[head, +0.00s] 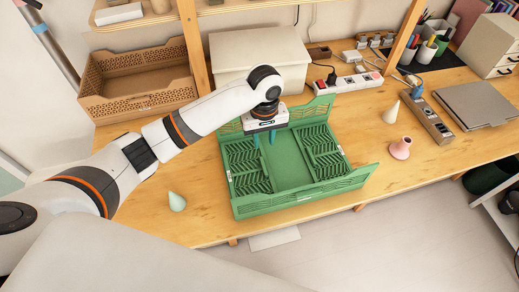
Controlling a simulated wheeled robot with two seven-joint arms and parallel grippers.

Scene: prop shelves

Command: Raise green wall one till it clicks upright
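A green folding crate (290,170) sits on the wooden table near its front edge. Its long front wall (305,193) and long back wall (312,110) stand up. Two slatted panels lie folded down inside, a left panel (246,168) and a right panel (321,150), with a bare strip of floor between them. Which part is green wall one is not marked legibly. My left gripper (264,139) points down over the back left of the crate, its two fingers apart with nothing seen between them. Contact with the crate cannot be told. My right gripper is out of view.
A brown perforated crate (137,83) and a cream box (258,53) stand behind. A pale green cone (177,202) is left of the green crate; a pink vase (401,148), cream cone (391,112) and power strip (430,121) are to its right.

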